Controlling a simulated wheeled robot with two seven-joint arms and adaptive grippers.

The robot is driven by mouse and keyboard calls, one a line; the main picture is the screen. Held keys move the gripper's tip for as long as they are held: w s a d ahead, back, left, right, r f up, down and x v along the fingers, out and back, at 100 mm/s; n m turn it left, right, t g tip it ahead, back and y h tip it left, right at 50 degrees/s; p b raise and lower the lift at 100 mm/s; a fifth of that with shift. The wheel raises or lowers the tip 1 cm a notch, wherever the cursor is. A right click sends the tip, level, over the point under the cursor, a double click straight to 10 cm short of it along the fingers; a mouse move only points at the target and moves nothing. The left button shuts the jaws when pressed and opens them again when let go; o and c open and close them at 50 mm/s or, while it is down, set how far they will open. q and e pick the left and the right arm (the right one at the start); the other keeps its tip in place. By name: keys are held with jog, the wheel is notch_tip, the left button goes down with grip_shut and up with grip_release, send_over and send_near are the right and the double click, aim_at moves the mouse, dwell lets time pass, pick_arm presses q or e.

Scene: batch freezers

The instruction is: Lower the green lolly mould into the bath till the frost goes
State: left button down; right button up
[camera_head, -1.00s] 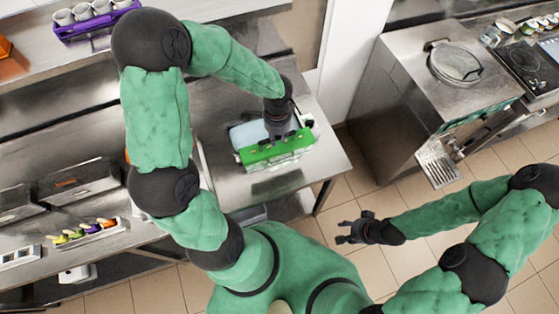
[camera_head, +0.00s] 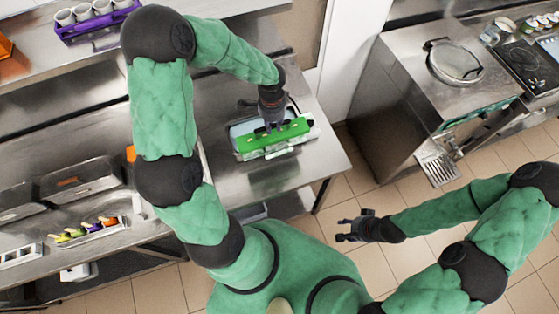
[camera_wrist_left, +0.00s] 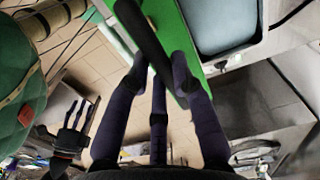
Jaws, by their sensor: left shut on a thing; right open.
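The green lolly mould (camera_head: 278,134) is held by my left gripper (camera_head: 273,122), which is shut on it from above. In the left wrist view, the mould (camera_wrist_left: 197,40) is a long green strip by my fingertips. The bath (camera_head: 238,130) is a rimmed box on the steel bench; the mould covers part of it in the head view. In the left wrist view, the grey-blue bath surface (camera_wrist_left: 222,22) lies beside the mould. I cannot tell how far the mould is above it, or whether it has frost. My right gripper (camera_head: 352,230) is open and empty over the floor.
The steel bench (camera_head: 262,182) has bare room in front of the bath. A purple rack of cups (camera_head: 92,22) stands on the back left shelf. Coloured moulds (camera_head: 88,228) lie in a tray at the left. A steel unit with a round lid (camera_head: 455,63) stands at the right.

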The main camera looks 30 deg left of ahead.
pick_arm(q)
jog(key=w+a+p, duration=0.1)
jog(key=w+a, duration=0.6)
jog(key=a, duration=0.2)
jog(key=shift+w+f, duration=0.15)
jog(key=shift+w, duration=0.15)
dwell(0.7)
jog(key=shift+f+b, duration=0.25)
jog(key=shift+b, duration=0.1)
dwell(1.0)
jog(key=shift+f, duration=0.1)
dwell(0.4)
notch_tip(320, 180, down, 10)
jog(key=b, duration=0.7)
jog(key=shift+r, duration=0.2)
dwell(1.1)
dwell(1.8)
